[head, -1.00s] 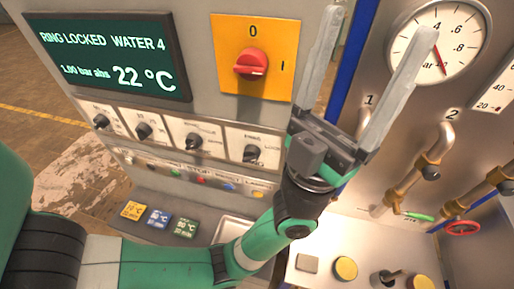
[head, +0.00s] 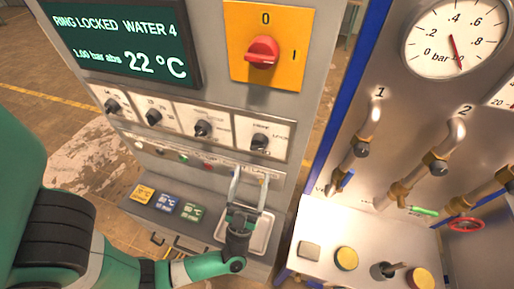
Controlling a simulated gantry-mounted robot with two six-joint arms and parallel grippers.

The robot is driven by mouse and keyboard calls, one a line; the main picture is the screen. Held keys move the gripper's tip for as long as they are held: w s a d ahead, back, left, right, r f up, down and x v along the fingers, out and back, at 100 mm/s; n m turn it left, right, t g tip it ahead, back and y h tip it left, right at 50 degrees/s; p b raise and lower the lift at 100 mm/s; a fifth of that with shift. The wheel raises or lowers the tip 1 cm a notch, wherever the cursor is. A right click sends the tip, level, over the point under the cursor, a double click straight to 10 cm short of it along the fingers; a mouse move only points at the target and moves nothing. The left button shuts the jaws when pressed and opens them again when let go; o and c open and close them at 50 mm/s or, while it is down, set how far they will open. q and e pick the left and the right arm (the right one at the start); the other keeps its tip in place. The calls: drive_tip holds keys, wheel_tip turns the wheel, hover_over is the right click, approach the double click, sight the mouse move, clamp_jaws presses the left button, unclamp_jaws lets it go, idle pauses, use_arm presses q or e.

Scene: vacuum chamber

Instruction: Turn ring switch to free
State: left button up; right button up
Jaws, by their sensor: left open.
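The ring switch appears to be the rightmost of several small black knobs (head: 260,142) on white plates across the grey control panel; its label is too small to read surely. The display (head: 118,42) above left reads "RING LOCKED WATER 4", "1.00 bar abs" and "22 °C". My left gripper (head: 249,178) is open, with its two fingers pointing up in front of the lower panel, just below that knob. It appears empty and apart from the knob. My right gripper is not in view.
A red rotary switch (head: 262,52) on a yellow plate is above the knobs. Below are coloured cards (head: 189,212) and a pale tray (head: 262,232) behind my gripper. Pipes with valves (head: 428,165) and a pressure gauge (head: 455,40) stand to the right.

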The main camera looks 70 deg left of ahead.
sight(259, 144)
use_arm(q)
drive_tip(key=p+x, duration=0.2)
drive_tip(key=x, duration=0.5)
drive_tip(key=shift+w+a+r, duration=0.1)
drive_tip(key=shift+r, duration=0.05)
clamp_jaws()
